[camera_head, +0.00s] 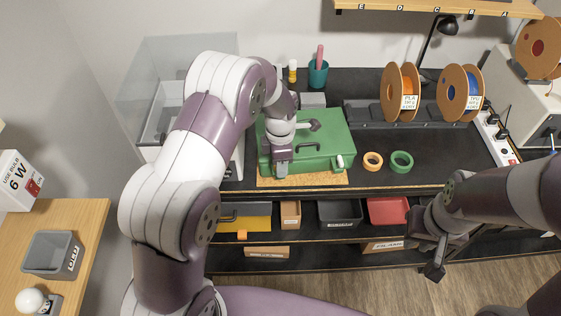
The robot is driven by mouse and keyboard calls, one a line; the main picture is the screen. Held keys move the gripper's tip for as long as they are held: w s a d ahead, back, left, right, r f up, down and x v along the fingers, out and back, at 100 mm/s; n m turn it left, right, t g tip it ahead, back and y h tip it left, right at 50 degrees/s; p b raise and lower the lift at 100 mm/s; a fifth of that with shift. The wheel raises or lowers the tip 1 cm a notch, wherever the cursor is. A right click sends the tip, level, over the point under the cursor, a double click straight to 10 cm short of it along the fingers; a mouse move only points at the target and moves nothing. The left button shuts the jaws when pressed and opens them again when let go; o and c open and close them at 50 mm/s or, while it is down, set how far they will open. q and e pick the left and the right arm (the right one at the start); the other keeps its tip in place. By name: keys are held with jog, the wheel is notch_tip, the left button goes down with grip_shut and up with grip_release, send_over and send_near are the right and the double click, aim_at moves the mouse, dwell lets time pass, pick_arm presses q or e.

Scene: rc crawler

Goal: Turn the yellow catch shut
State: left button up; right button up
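A green case (328,147) lies closed on a cork mat (318,181) on the black bench. A pale catch (341,161) shows at the right of its front edge. I see no clearly yellow catch; my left gripper hides the left part of the case front. My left gripper (281,168) points down at that front edge, at or very near it. Its fingers are too small to tell whether they are open or shut, or touching anything. My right gripper (431,256) is away from the case, low at the right in front of the shelves; its finger gap is unclear.
Orange tape (373,161) and green tape (401,162) rolls lie right of the case. Filament spools (399,92) stand behind them. A teal cup (318,74) is behind the case. A red bin (388,211) and a black bin (340,214) sit on the shelf below.

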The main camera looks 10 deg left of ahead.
pick_arm(q)
notch_tip(320, 180, up, 8)
jog(key=shift+r+b, duration=0.1)
jog(key=shift+b, duration=0.95)
notch_tip(320, 180, up, 4)
jog(key=shift+r+p, duration=0.2)
jog(key=shift+p, duration=0.95)
